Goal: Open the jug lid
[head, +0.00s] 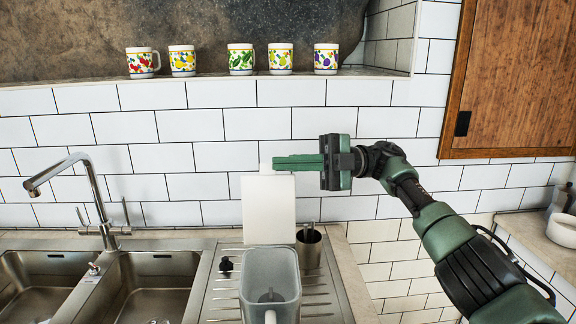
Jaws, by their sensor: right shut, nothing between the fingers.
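A grey, see-through jug (270,290) stands on the metal drainboard at the bottom centre, with its handle toward me. Its top is open and I see down into it. A flat white panel, which looks like the jug lid (268,212), stands upright at the jug's far rim, with a small tab at its top. My right gripper (278,162) reaches in from the right, shut and empty, with its fingers pointing left just above the panel's top edge. I cannot tell whether the fingertips touch the tab. My left gripper is out of view.
A metal cup with utensils (309,250) stands right of the jug, and a small black item (226,265) lies left. The sink (150,285) and tall faucet (95,195) are at left. Several patterned mugs (240,60) stand on the wall ledge. A wooden cabinet (520,75) hangs at upper right.

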